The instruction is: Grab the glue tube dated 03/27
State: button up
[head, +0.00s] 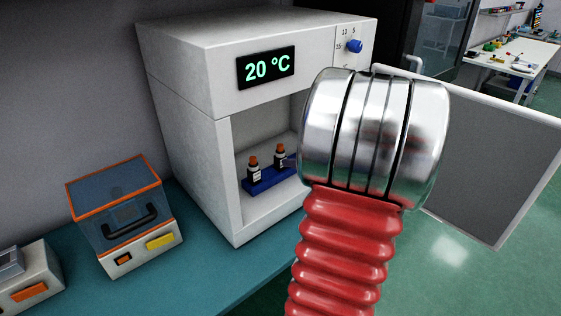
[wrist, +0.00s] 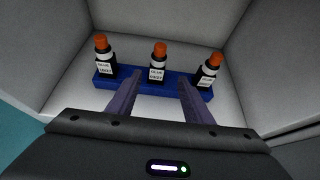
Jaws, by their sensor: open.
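Three dark glue tubes with orange caps and white labels stand in a blue rack (wrist: 172,88) inside the white cabinet. In the wrist view they are the left tube (wrist: 106,60), the middle tube (wrist: 158,65) and the right tube (wrist: 208,72). The labels show print, but the dates are too small to read surely. My gripper (wrist: 159,82) is open, its two fingers pointing at the rack with the middle tube between their tips in the picture; contact cannot be told. The head view shows two tubes (head: 254,171); my arm hides the rest.
The cabinet (head: 188,120) displays 20 °C, and its door (head: 490,160) stands open at the right. Its walls enclose the rack at the sides and back. A clear-lidded box (head: 120,215) and another device (head: 28,280) sit on the teal bench to the left.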

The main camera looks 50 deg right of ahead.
aim_at(284, 157)
jog(key=x, duration=0.7)
jog(key=shift+w, duration=0.25)
jog(key=shift+w+a+r+x, duration=0.1)
jog(key=shift+x, duration=0.75)
jog(key=shift+w+a+r+x, duration=0.1)
jog(key=shift+x, duration=0.8)
jog(key=shift+a+r+x, duration=0.1)
jog(key=shift+x, duration=0.75)
jog(key=shift+c, duration=0.4)
jog(key=c, duration=1.1)
